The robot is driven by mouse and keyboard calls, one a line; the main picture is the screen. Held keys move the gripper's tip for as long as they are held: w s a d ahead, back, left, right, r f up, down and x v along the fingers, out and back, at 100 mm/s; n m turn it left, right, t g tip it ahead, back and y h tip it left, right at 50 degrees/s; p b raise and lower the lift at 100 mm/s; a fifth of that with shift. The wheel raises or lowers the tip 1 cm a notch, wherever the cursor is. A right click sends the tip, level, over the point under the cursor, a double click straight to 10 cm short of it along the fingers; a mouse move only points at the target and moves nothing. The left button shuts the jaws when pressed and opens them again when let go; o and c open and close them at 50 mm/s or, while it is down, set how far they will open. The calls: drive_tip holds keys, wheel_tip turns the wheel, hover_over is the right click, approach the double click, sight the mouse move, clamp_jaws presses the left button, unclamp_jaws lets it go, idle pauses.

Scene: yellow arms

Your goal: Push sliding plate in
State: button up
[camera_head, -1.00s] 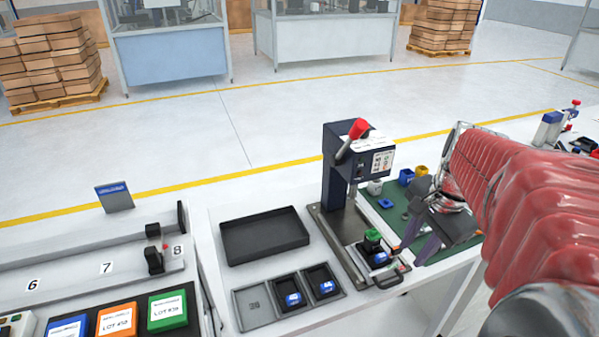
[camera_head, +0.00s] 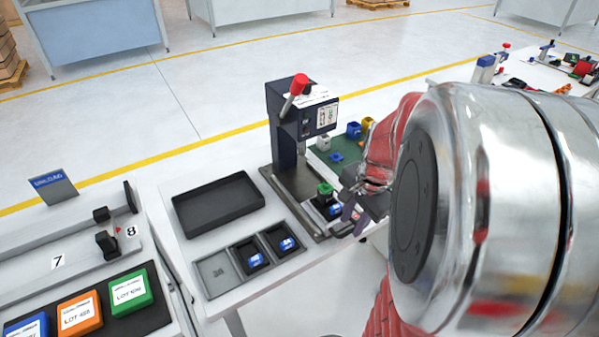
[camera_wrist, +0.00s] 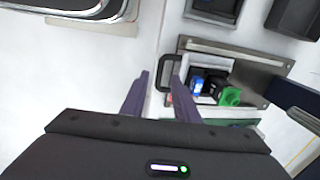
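The dark blue press (camera_head: 288,120) with a red lever knob stands on a grey metal base. Its sliding plate (camera_head: 318,210) carries a green-topped part (camera_head: 325,189) and a blue part (camera_head: 336,209). In the wrist view the plate shows with the blue part (camera_wrist: 197,85) and the green part (camera_wrist: 230,96). The plate's black handle (camera_wrist: 162,72) sticks out toward my gripper. My gripper (camera_wrist: 160,78) has its two purple fingers apart, and the handle appears between or just beyond their tips; contact cannot be told. My arm partly hides the gripper in the head view.
An empty black tray (camera_head: 217,201) lies left of the press. A tray with small compartments (camera_head: 214,273) holding blue parts sits in front. A green mat (camera_head: 345,150) with small blocks lies behind my gripper. Lot boxes (camera_head: 131,290) stand at lower left.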

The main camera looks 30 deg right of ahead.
drive_tip(key=shift+w+f, duration=0.15)
drive_tip(key=shift+f, duration=0.55)
drive_tip(key=shift+w+f, duration=0.15)
drive_tip(key=shift+f, duration=0.55)
clamp_jaws()
